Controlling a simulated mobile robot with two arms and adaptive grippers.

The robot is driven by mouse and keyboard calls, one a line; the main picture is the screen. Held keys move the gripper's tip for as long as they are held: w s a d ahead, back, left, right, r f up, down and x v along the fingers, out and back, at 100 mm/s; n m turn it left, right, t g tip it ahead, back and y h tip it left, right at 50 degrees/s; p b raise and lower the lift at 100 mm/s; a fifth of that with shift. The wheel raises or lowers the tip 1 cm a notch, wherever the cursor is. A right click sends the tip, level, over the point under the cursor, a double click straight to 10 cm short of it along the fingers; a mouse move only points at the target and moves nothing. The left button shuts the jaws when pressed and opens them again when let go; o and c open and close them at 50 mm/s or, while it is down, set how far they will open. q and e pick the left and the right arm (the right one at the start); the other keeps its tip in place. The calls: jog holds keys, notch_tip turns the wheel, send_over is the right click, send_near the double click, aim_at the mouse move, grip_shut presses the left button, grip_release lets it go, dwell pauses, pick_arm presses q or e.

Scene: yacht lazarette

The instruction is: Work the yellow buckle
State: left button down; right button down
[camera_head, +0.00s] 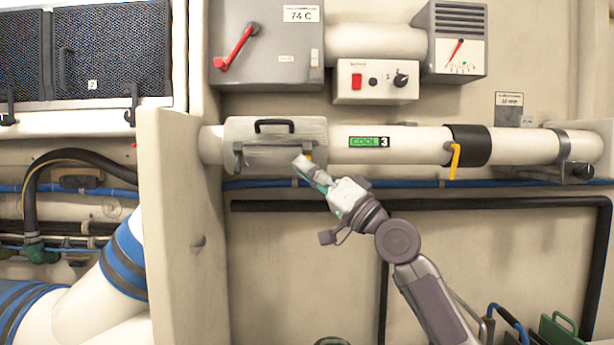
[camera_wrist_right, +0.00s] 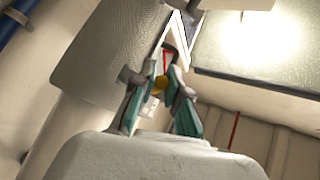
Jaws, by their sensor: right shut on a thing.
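A small yellow buckle (camera_head: 307,157) shows at the lower right edge of the grey cover (camera_head: 270,133) around the white pipe. My right gripper (camera_head: 304,166) reaches up to it from the lower right. In the right wrist view the fingers (camera_wrist_right: 158,82) are closed around the yellow piece (camera_wrist_right: 159,86), just below the cover's rounded side (camera_wrist_right: 105,48). Most of the buckle is hidden by the fingers, and its exact position is hard to tell. My left gripper is not in view.
The white pipe (camera_head: 415,144) runs across the wall, with a yellow lever (camera_head: 455,160) hanging from a black band (camera_head: 468,145) farther right. A pale upright panel (camera_head: 180,235) stands left of the cover. A grey box with a red lever (camera_head: 265,45) is above.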

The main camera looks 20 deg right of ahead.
jog(key=c, duration=1.2)
grip_release()
jog(key=v, duration=1.2)
jog(key=shift+f, duration=0.15)
